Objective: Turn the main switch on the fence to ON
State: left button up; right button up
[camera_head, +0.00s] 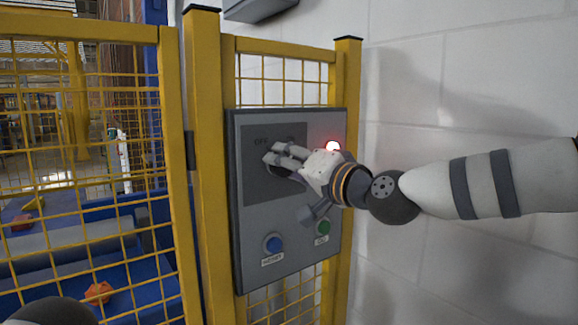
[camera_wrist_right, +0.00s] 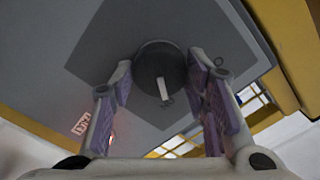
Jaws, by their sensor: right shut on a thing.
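The main switch is a dark round knob with a white pointer mark (camera_wrist_right: 160,72), set in the dark plate of the grey control box (camera_head: 240,235) on the yellow fence. My right gripper (camera_head: 274,153) is at the knob, its fingers shut on either side of it; the wrist view shows the two padded fingers (camera_wrist_right: 162,66) flanking the knob. In the head view the fingers hide most of the knob. My left gripper is out of view.
A red lamp (camera_head: 333,147) glows at the box's upper right. A blue button (camera_head: 273,243) and a green button (camera_head: 323,228) sit low on the box. Yellow fence mesh (camera_head: 85,200) stands left, a white block wall (camera_head: 470,80) right.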

jog(key=shift+f, duration=0.1)
dwell(0.4)
jog(key=o, duration=1.1)
jog(key=shift+o, duration=0.2)
jog(key=v, duration=1.2)
